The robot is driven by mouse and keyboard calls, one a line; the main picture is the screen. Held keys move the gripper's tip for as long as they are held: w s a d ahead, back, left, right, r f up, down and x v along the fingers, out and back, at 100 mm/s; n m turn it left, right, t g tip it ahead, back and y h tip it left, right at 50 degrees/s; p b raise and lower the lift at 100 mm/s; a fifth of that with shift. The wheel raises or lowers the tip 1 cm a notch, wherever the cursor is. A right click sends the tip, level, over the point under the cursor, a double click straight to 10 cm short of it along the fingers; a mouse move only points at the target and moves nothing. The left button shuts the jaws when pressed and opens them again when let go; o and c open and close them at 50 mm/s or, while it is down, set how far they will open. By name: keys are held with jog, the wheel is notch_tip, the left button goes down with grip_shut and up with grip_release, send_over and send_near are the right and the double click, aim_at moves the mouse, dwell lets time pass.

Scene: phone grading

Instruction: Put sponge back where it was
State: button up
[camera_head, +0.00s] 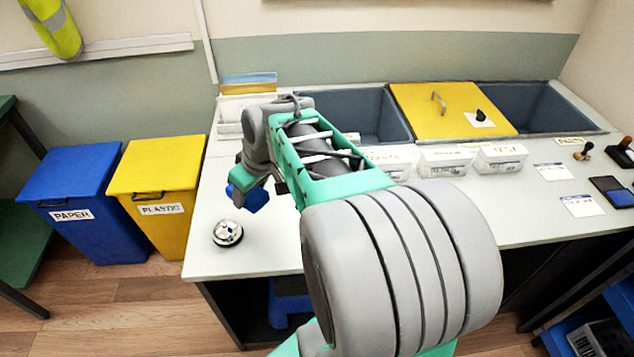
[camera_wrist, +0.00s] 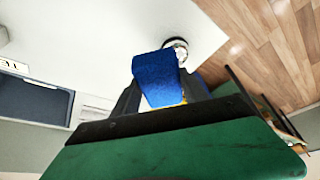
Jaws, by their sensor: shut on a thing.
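The blue sponge (camera_head: 250,197) is held by my gripper (camera_head: 243,190) above the left end of the white bench top. In the wrist view the sponge (camera_wrist: 160,82) sits between the dark fingers of my gripper (camera_wrist: 165,98), with part of a lighter yellow area at its lower edge. The gripper is shut on the sponge. The sponge appears raised clear of the bench. My arm hides much of the middle of the bench.
A silver bell (camera_head: 228,233) stands on the bench near its left front edge, also in the wrist view (camera_wrist: 178,46). A blue paper bin (camera_head: 85,225) and a yellow plastic bin (camera_head: 160,170) stand left of the bench. A yellow lid (camera_head: 420,115) lies between grey bins behind.

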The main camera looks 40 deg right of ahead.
jog(key=s+d+f+n+y+b, duration=0.1)
jog(key=s+d+f+n, duration=0.1)
jog(key=d, duration=0.7)
jog(key=s+d+f+n+y+b, duration=0.1)
jog(key=s+d+f+n, duration=0.15)
jog(key=d, duration=0.75)
jog(key=shift+g, duration=0.3)
jog(key=w+d+f+p, duration=0.1)
jog(key=w+d+f, duration=0.1)
jog(key=w, duration=0.1)
jog(key=w+d+f+p, duration=0.1)
jog(key=w+d+f, duration=0.2)
jog(key=w+d+f+p, duration=0.1)
jog(key=w+d+f, duration=0.2)
jog(key=shift+w+d+f, duration=0.1)
jog(key=shift+w+f, duration=0.1)
jog(key=shift+w, duration=0.1)
jog(key=shift+w+d+f, duration=0.15)
jog(key=shift+f, duration=0.1)
jog(key=shift+w+d+f, duration=0.1)
jog(key=shift+w+f, duration=0.05)
jog(key=shift+f, duration=1.55)
jog(key=shift+f, duration=0.1)
